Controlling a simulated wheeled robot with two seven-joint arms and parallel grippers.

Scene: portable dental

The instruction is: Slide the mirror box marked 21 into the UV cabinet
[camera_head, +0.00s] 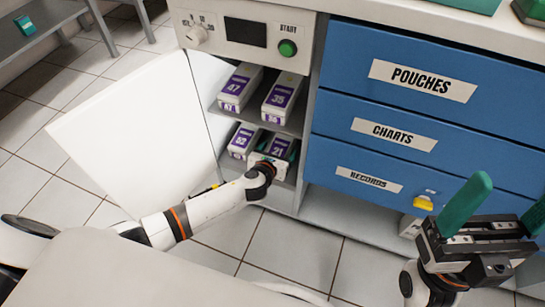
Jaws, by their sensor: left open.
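The UV cabinet (302,62) stands open, with its white door (135,125) swung out to the left. The box marked 21 (279,147) is on the lower shelf, at the right side, beside the box marked 52 (242,140). My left gripper (276,163) is at the front end of box 21, with a green finger showing at its right side. It is open; its other finger and any contact are hard to see. My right gripper (495,222) is at the lower right, open and empty, its green fingers wide apart.
Boxes marked 47 (238,88) and 35 (281,98) fill the upper shelf. Blue drawers (390,105) labelled POUCHES, CHARTS and RECORDS stand right of the cabinet. A yellow item (423,203) is near my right gripper. Tiled floor (285,245) is clear in front.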

